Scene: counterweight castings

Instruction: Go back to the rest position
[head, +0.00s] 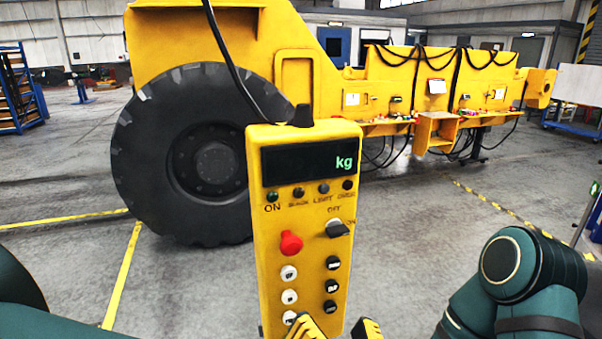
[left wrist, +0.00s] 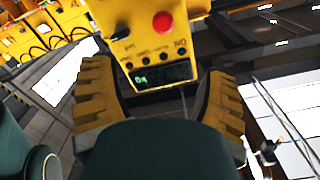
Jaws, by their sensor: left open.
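The yellow control pendant (head: 318,213) hangs upright from a black cable in the middle of the head view. It has a dark display (head: 310,163) reading "kg", a red button (head: 290,244), a rotary switch and rows of white and black buttons. My left gripper (head: 338,328) is open at the pendant's lower end, its yellow-and-black fingertips at the bottom edge of the picture. In the left wrist view, the open left gripper (left wrist: 156,72) has nothing gripped between its fingers, and the pendant (left wrist: 150,32) appears inverted beyond them. I cannot tell whether they touch it. My right gripper is out of view.
A large yellow machine (head: 290,70) with a big black tyre (head: 190,150) stands behind the pendant. Yellow lines (head: 122,275) mark the grey floor. A blue rack (head: 18,90) stands far left, a board on a blue cart (head: 575,100) far right.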

